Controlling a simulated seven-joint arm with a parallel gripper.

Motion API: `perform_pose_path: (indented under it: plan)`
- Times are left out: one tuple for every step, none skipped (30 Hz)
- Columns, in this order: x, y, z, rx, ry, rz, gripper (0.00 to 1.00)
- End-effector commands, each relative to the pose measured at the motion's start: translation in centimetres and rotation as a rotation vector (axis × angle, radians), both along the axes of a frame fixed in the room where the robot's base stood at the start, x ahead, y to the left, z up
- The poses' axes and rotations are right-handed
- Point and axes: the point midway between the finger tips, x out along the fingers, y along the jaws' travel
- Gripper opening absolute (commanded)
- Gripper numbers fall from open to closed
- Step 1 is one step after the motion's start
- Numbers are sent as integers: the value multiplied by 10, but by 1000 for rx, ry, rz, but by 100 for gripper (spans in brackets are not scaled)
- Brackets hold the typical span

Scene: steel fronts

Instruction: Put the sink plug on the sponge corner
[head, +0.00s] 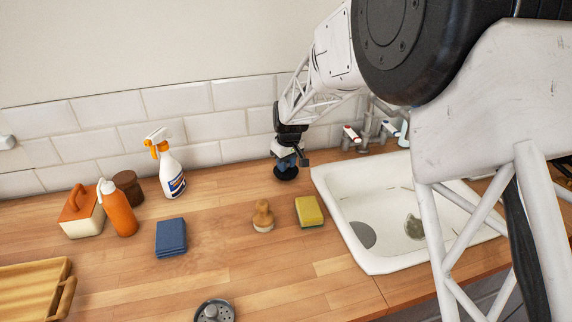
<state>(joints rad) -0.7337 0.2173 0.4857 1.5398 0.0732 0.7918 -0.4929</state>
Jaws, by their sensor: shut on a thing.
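My gripper (289,160) is near the back of the wooden counter, left of the sink. It is shut on a dark round piece, which looks like the sink plug (286,173). The jaws hide the plug's top, and I cannot tell if it touches the counter. The sponge (309,211), yellow with a green edge, lies flat on the counter close to the sink's left rim. It is in front of my gripper and a little to the right, apart from it. The sponge's top is bare.
A wooden brush (263,216) stands just left of the sponge. The white sink (355,258) with taps is to the right. A blue cloth (171,237), spray bottle (170,172), orange bottle (118,210) and caddy (83,222) are left. A grey strainer (213,313) is at the front.

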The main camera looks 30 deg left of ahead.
Motion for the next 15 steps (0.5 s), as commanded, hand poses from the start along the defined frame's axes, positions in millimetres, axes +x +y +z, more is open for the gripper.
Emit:
perform_pose_path:
  plan:
    - [0, 0, -3, 0, 0, 0, 0]
    - [0, 0, -4, 1, 0, 0, 0]
    - [0, 0, -4, 1, -1, 0, 0]
    - [0, 0, -5, 1, -1, 0, 0]
    - [0, 0, -5, 1, -1, 0, 0]
    - [0, 0, -4, 1, -1, 0, 0]
    - [0, 0, -4, 1, -1, 0, 0]
    - [0, 0, -4, 1, -1, 0, 0]
    - [0, 0, -4, 1, -1, 0, 0]
    - [0, 0, -4, 1, -1, 0, 0]
    - [0, 0, -5, 1, -1, 0, 0]
    - [0, 0, -5, 1, 0, 0, 0]
    - [0, 0, -5, 1, 0, 0, 0]
    - [0, 0, -6, 1, 0, 0, 0]
    - [0, 0, -7, 1, 0, 0, 0]
